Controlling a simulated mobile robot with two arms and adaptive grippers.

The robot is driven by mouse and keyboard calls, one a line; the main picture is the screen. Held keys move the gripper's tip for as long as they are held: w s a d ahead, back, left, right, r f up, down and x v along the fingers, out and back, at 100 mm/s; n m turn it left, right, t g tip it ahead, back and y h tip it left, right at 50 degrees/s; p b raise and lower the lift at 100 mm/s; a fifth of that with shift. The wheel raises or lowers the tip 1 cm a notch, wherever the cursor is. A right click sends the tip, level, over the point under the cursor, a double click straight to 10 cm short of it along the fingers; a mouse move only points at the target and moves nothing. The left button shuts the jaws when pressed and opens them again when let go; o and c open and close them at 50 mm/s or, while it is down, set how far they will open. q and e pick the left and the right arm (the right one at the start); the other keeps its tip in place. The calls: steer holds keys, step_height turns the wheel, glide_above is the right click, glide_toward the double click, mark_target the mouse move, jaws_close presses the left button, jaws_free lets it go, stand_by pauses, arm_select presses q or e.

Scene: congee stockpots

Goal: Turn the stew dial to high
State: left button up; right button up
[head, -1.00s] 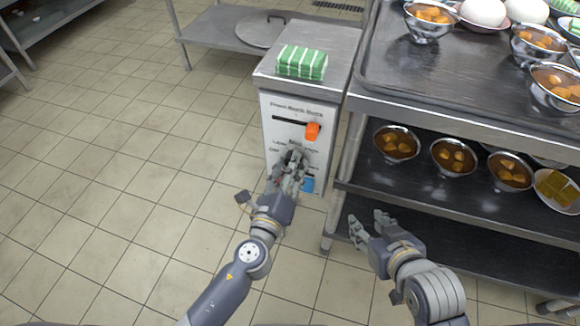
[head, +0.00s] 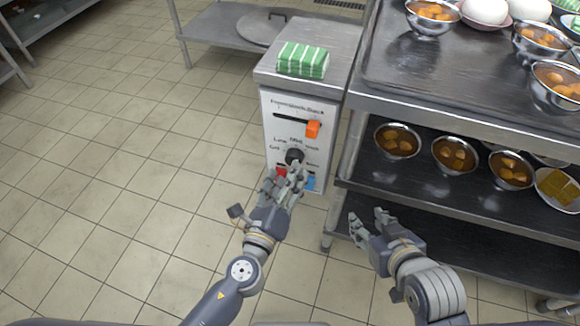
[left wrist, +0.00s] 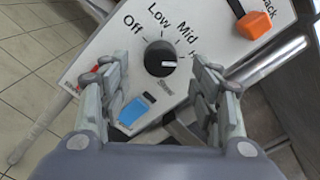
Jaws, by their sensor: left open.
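The stew dial (head: 294,156) is a round black knob on the white front panel of a metal cabinet. In the left wrist view the dial (left wrist: 160,58) has labels Off, Low and Mid around it, with a further label partly hidden by a finger. Its white mark points right, past Mid, toward that partly hidden label. My left gripper (head: 287,173) is open and empty, just below and in front of the dial. Its fingers stand apart on both sides of the dial in the wrist view, not touching it. My right gripper (head: 367,217) is open and empty beside the shelf.
An orange slider (head: 313,130) is above the dial; a red switch (head: 281,172) and a blue switch (left wrist: 134,110) are below. A green striped cloth (head: 302,60) lies on the cabinet. A metal shelf with bowls (head: 397,141) stands right. Floor at left is clear.

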arm_select(q)
steer(key=v, duration=0.8)
